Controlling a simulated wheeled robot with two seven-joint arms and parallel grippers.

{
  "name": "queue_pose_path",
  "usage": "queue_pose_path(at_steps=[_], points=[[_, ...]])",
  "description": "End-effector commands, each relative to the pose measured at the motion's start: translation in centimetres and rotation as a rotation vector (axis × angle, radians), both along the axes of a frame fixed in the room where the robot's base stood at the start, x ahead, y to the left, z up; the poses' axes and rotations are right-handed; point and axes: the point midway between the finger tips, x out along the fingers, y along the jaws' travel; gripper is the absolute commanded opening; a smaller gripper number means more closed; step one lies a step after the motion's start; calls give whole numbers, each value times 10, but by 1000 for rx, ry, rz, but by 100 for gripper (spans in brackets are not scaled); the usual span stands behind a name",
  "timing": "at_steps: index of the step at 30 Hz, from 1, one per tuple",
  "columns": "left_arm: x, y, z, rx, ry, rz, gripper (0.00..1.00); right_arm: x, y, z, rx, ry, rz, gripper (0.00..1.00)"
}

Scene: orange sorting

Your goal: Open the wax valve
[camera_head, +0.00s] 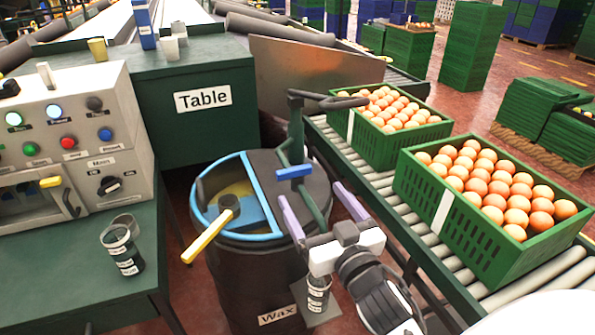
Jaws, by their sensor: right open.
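The dark wax barrel (250,285), labelled "Wax", stands in the middle, with a partly open top edged in blue. A dark green upright pipe (296,130) rises at its right side and carries a blue piece (294,172) that looks like a valve handle. My right gripper (314,195) is open, with its two purple fingers apart on either side of the lower pipe, below the blue piece. I cannot tell whether it touches the pipe. A small labelled cup (318,292) stands below the gripper, partly hidden. My left gripper is not in view.
A ladle with a yellow handle (208,236) lies across the barrel's left rim. Green crates of oranges (470,245) (365,150) sit on the roller conveyor (425,245) at right. A control panel (60,120) and labelled cups (122,250) stand on the left bench. A green table (190,120) is behind.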

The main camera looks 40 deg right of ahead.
Motion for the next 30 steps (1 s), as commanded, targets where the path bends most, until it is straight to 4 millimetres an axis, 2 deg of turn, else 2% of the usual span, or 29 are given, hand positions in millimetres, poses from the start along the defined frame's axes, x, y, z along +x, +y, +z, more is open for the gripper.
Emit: queue_pose_path(at_steps=[9,15,21,28,30], points=[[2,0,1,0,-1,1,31,55,-13,0,-5,1,1,84],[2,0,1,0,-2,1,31,83,-19,-1,-2,3,1,84],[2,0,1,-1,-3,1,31,93,-22,-1,-1,4,1,84],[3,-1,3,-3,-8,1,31,93,-22,-1,-1,5,1,84],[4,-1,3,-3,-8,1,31,93,-22,-1,-1,5,1,73]])
